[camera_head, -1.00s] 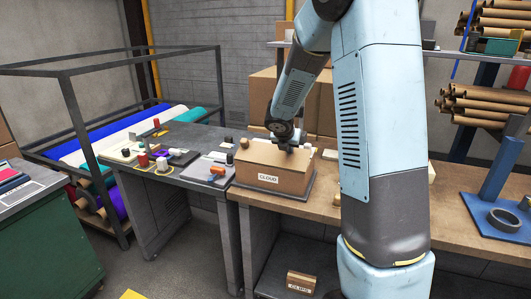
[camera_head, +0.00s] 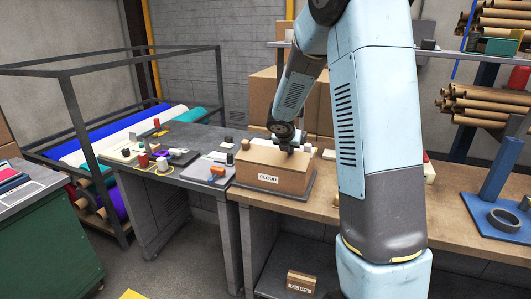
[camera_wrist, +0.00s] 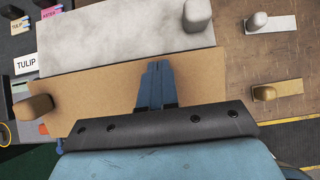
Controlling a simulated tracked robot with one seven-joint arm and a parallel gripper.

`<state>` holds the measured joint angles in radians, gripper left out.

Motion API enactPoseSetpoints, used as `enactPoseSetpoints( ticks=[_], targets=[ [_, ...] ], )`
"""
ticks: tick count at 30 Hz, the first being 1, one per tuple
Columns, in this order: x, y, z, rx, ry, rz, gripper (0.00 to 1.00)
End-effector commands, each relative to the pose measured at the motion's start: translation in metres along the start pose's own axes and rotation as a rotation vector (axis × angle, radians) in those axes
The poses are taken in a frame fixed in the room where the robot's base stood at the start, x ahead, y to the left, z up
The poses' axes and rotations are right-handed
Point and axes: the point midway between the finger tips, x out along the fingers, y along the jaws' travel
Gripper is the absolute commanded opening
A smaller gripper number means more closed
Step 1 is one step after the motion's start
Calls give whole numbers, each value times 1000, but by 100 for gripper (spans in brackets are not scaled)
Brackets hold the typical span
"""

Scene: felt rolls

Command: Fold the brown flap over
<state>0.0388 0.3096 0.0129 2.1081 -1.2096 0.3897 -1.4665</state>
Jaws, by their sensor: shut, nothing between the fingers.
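The box labelled CLOUD (camera_head: 270,180) stands on a dark base on the workbench in the head view. Its brown flap (camera_wrist: 85,108) shows in the wrist view as a wide flat tan panel, with a whitish-grey panel (camera_wrist: 110,45) beyond it. My gripper (camera_wrist: 156,68) is shut and empty, its blue fingers together over the brown flap, tips near the edge by the whitish panel. In the head view my gripper (camera_head: 289,150) is at the top of the box. I cannot tell whether the fingertips touch the flap.
A grey table (camera_head: 190,182) with small items adjoins the bench. A blue stand (camera_head: 493,172) is at right.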

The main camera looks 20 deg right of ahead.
Motion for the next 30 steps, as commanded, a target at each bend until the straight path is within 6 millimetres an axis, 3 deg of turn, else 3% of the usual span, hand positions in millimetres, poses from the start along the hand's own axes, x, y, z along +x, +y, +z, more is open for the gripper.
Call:
enactPoseSetpoints(
  ticks=[30],
  targets=[
    [11,0,2,0,0,1,0]
  ],
)
